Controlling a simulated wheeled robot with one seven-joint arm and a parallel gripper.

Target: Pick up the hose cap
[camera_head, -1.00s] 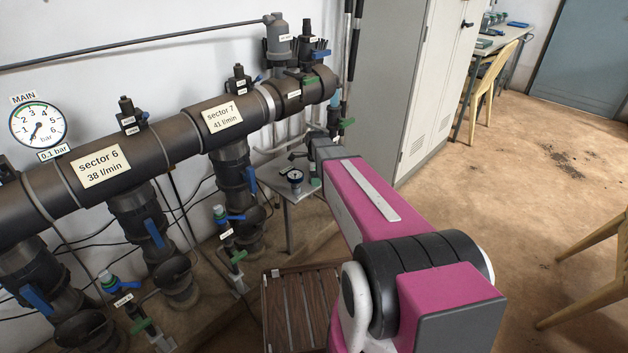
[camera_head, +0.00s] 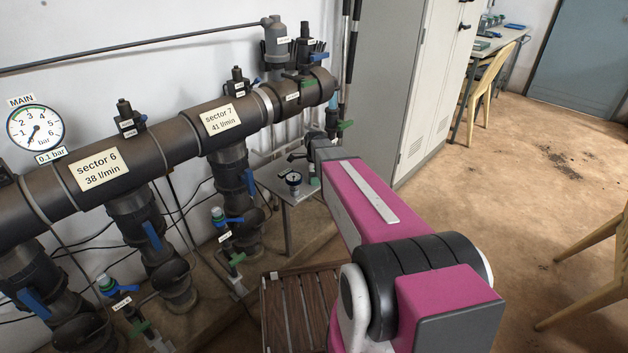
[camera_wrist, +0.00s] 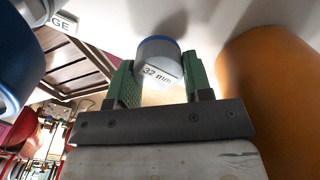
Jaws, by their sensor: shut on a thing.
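My gripper (camera_wrist: 160,78) shows in the wrist view with its two green fingers on either side of a short grey cylinder with a blue edge and a "32 mm" label, which I take as the hose cap (camera_wrist: 154,50). The gripper is shut on it, with the cap at the fingertips. In the head view my arm reaches to the small grey side table (camera_head: 289,190) beneath the end of the pipe manifold. The fingers and cap cannot be made out clearly there.
In the wrist view an orange rounded object (camera_wrist: 265,90) stands close on the right and a blue one (camera_wrist: 12,70) on the left. In the head view a small gauge (camera_head: 293,179) sits on the side table.

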